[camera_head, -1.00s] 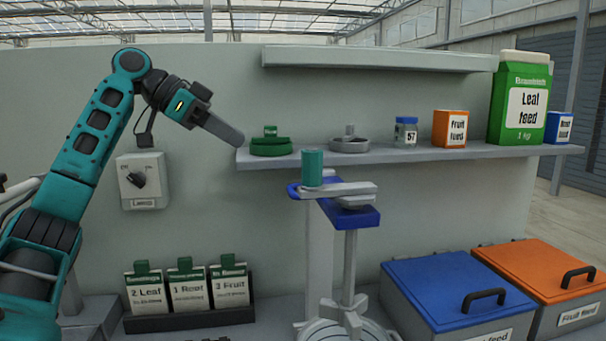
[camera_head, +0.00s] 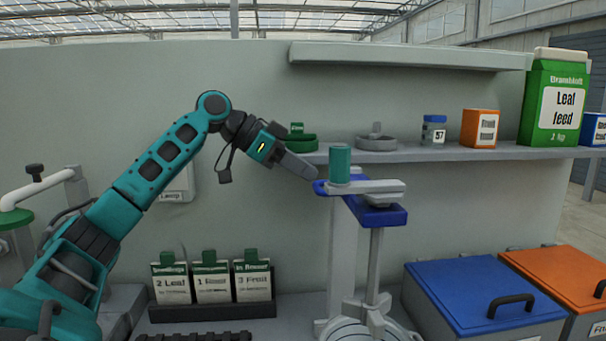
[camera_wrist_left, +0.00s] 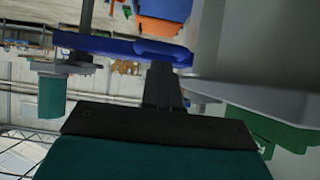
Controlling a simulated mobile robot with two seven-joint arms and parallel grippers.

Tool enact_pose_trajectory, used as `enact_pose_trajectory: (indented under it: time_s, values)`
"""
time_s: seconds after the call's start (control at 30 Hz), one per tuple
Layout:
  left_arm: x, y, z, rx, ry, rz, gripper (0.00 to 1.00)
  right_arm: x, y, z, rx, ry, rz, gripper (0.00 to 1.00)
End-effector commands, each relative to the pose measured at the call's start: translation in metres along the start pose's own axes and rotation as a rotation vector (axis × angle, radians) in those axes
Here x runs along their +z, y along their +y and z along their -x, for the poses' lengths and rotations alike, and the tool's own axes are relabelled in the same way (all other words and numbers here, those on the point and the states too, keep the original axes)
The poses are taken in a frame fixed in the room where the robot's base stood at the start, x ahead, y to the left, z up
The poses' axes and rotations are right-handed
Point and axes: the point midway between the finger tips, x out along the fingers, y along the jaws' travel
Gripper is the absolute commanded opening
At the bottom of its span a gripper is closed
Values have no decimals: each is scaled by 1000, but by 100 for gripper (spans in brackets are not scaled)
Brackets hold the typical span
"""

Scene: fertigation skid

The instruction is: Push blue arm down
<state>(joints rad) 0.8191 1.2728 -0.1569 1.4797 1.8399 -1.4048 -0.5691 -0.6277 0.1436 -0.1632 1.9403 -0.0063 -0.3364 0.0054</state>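The blue arm (camera_head: 378,213) is a flat bar on a grey post, roughly level, with its rounded left end showing beside the teal cylinder (camera_head: 340,164). The cylinder stands on a light grey bar (camera_head: 380,187) above the blue arm. My left gripper (camera_head: 314,173) looks shut and empty. Its tip points down and right, close to the blue arm's left end; I cannot tell whether they touch. In the left wrist view the fingers (camera_wrist_left: 163,80) lie together, with the blue arm (camera_wrist_left: 105,46) just past their tips. My right gripper is not in view.
A grey shelf (camera_head: 470,154) behind holds a green dish (camera_head: 300,142), a grey dish, a jar and feed boxes. Seed packets (camera_head: 212,282) stand in a rack below. Blue (camera_head: 480,290) and orange lidded bins are at the lower right.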

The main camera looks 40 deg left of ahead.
Motion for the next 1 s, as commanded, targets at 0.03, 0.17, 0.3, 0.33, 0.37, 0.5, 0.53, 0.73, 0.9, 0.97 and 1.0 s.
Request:
enact_pose_trajectory:
  time_s: [0.03,0.17,0.3,0.33,0.37,0.5,0.53,0.73,0.9,0.97,1.0]
  values:
    - [4,0,-3,0,-1,0,0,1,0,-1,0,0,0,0]
    - [6,0,-6,-1,0,0,0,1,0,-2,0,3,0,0]
    - [6,0,-6,-1,0,-1,0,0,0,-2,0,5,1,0]
    - [6,0,-6,-1,0,-1,0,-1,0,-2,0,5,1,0]
    - [6,0,-6,-1,0,-1,0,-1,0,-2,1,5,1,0]
    - [7,0,-6,-1,0,0,0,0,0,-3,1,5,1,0]
    - [7,0,-6,-1,0,0,0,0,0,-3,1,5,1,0]
    - [24,0,-18,1,-2,1,0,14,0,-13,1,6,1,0]
    - [55,0,-39,2,-3,1,0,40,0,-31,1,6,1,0]
    - [67,0,-47,2,-3,1,0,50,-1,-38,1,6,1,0]
    - [76,0,-53,2,-4,1,0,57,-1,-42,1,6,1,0]
